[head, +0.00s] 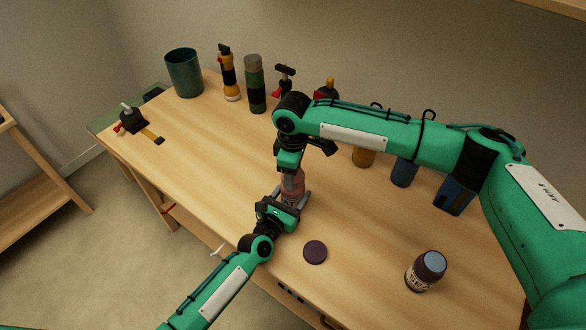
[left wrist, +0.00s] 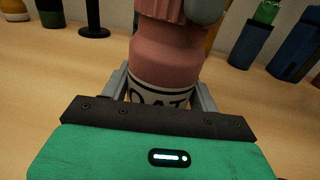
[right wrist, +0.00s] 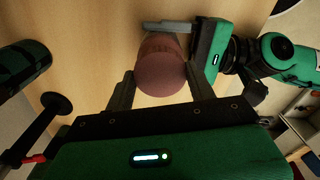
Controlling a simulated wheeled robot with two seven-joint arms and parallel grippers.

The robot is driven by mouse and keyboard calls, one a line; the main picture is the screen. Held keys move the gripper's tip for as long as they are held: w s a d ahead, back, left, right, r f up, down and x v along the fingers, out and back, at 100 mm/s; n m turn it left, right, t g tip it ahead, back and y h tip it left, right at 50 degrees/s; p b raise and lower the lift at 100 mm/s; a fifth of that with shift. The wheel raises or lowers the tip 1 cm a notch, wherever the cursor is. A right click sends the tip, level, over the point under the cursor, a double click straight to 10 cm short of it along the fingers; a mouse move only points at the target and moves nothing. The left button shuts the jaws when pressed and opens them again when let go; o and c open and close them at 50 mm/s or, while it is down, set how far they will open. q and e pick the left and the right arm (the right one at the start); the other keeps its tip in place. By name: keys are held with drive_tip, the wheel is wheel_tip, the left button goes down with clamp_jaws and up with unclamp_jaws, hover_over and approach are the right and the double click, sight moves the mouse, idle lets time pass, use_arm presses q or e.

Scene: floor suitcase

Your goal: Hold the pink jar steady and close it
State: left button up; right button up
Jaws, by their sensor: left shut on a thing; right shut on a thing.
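The pink jar (head: 292,184) stands upright on the wooden table, with a pale lettered label low on its body (left wrist: 165,70). My left gripper (head: 291,203) is shut around the jar's lower body, its fingers on both sides near the label. My right gripper (right wrist: 160,88) comes from above and is shut on the round pink lid (right wrist: 160,68) at the jar's top. The lid lines up with the jar. Whether it is fully seated cannot be told, as the fingers hide part of the rim.
A loose dark purple lid (head: 315,252) lies near the front edge. A dark purple jar (head: 425,271) with a pale blue top stands at the right. The left-middle table is clear.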

drive_tip(key=shift+f, duration=0.55)
idle(0.4)
